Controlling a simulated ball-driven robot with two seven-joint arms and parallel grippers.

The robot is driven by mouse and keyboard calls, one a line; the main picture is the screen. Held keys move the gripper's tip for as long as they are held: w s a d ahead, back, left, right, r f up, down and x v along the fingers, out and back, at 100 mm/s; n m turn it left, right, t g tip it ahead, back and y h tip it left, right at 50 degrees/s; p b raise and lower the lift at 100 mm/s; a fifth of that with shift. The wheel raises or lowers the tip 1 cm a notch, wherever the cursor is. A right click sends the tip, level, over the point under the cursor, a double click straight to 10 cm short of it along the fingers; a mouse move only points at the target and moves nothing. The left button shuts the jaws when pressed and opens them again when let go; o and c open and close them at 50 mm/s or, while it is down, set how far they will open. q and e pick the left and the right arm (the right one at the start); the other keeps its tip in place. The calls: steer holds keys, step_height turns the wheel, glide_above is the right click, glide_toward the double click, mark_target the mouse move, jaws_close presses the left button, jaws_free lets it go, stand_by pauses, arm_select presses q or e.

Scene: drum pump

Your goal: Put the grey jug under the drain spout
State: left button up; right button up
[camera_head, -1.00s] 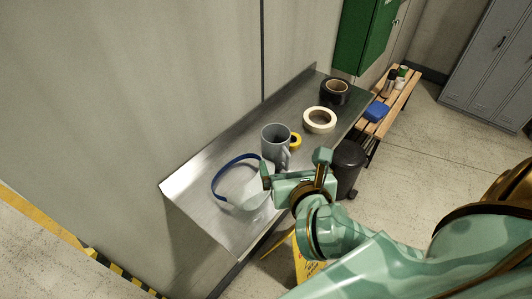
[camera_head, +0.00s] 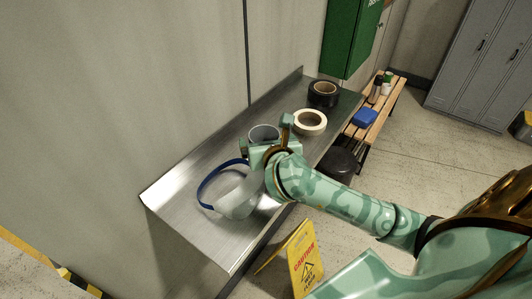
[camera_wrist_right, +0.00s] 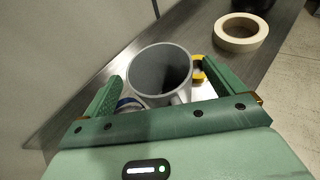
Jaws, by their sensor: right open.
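The grey jug (camera_head: 263,130) stands upright on the steel bench, partly hidden by my right gripper in the head view. In the right wrist view the jug (camera_wrist_right: 158,70) shows its open, empty top, with its handle toward the lower right. My right gripper (camera_head: 266,136) is open at the jug, with one finger on each side of it; the fingers also show in the wrist view (camera_wrist_right: 163,88). I cannot tell whether they touch it. My left gripper and the drain spout are not in view.
A face shield with a blue band (camera_head: 209,185) lies in front of the jug. A cream tape roll (camera_head: 310,122), a black roll (camera_head: 323,94) and a small yellow roll (camera_wrist_right: 198,70) lie nearby. A yellow caution sign (camera_head: 302,262) stands on the floor beside the bench (camera_head: 176,187).

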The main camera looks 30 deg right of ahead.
steer(key=c, duration=1.5)
step_height(320, 180, up, 10)
steer(key=shift+p, duration=0.3)
